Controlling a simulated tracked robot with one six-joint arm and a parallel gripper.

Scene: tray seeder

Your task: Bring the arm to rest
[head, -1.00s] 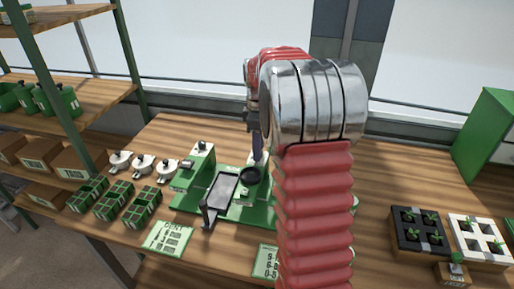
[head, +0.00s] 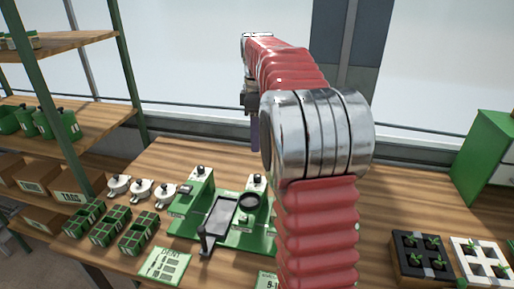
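My arm, red with silver joints, rises through the middle of the head view and bends back to the upper left. My gripper (head: 254,132) hangs at the far end, dark and partly hidden behind the silver joint. It is above the green tray seeder (head: 183,220) and apart from it. I cannot see the fingers well enough to tell open from shut, or whether they hold anything. The seeder stands on the wooden bench (head: 375,225) with a dark tray plate, a round black ring and a lever at its front.
Several white lidded pots (head: 141,189) and green cell trays (head: 109,226) stand left of the seeder. A printed card (head: 165,266) lies in front. Black (head: 405,262) and white (head: 462,247) seedling trays stand at right, near a green cabinet (head: 486,145). A shelf rack (head: 75,108) is at left.

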